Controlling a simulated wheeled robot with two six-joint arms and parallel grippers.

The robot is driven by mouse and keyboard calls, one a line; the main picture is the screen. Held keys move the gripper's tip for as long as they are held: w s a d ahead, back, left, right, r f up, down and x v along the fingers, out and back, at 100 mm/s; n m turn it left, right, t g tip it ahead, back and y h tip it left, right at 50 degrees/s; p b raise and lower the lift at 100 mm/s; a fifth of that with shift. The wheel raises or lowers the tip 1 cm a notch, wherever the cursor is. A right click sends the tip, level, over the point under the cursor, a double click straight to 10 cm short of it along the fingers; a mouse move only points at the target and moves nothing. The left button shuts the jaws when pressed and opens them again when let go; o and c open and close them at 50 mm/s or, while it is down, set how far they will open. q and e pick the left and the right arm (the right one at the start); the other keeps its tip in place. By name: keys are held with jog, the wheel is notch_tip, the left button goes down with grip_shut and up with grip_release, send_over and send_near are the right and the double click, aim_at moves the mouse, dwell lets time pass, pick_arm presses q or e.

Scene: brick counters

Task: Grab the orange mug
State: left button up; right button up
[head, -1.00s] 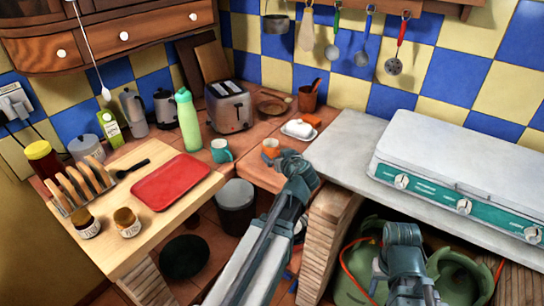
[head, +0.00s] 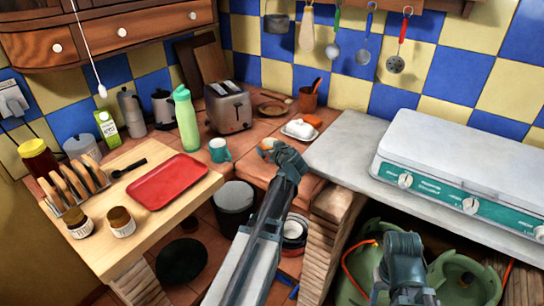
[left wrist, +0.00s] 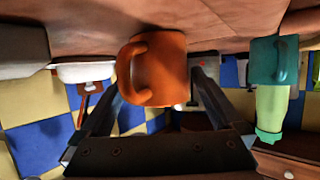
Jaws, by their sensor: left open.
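The orange mug (head: 266,144) stands on the tiled counter in the corner, partly hidden by my left gripper in the head view. In the left wrist view, which looks upside down, the mug (left wrist: 163,68) sits between my left gripper's two spread fingers, its handle toward the camera and to the left. My left gripper (head: 280,155) is open around or just in front of the mug; I cannot tell whether a finger touches it. My right gripper (head: 403,247) is low at the front right, seen from above; its jaws are not clear.
A teal mug (head: 219,150) and a green bottle (head: 187,122) stand left of the orange mug. A butter dish (head: 299,130) lies behind it to the right. A toaster (head: 229,107) is behind. A white stove (head: 450,150) fills the right counter.

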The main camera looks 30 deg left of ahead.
pick_arm(q)
jog(key=shift+w+a, duration=0.1)
jog(key=shift+a, duration=0.05)
jog(key=shift+c, duration=0.3)
jog(key=c, duration=1.3)
jog(key=shift+r+p, duration=0.5)
jog(key=shift+p, duration=0.15)
notch_tip(320, 180, up, 3)
jog(key=p, duration=0.2)
jog(key=shift+p, duration=0.4)
jog(key=s+d, duration=0.2)
jog(key=d, duration=0.2)
jog(key=s+d, duration=0.3)
jog(key=d, duration=0.2)
jog(key=s+d+r+p, duration=0.1)
jog(key=s+d, duration=0.2)
jog(key=d, duration=0.1)
jog(key=shift+s+d, duration=0.1)
jog(key=shift+d, duration=0.25)
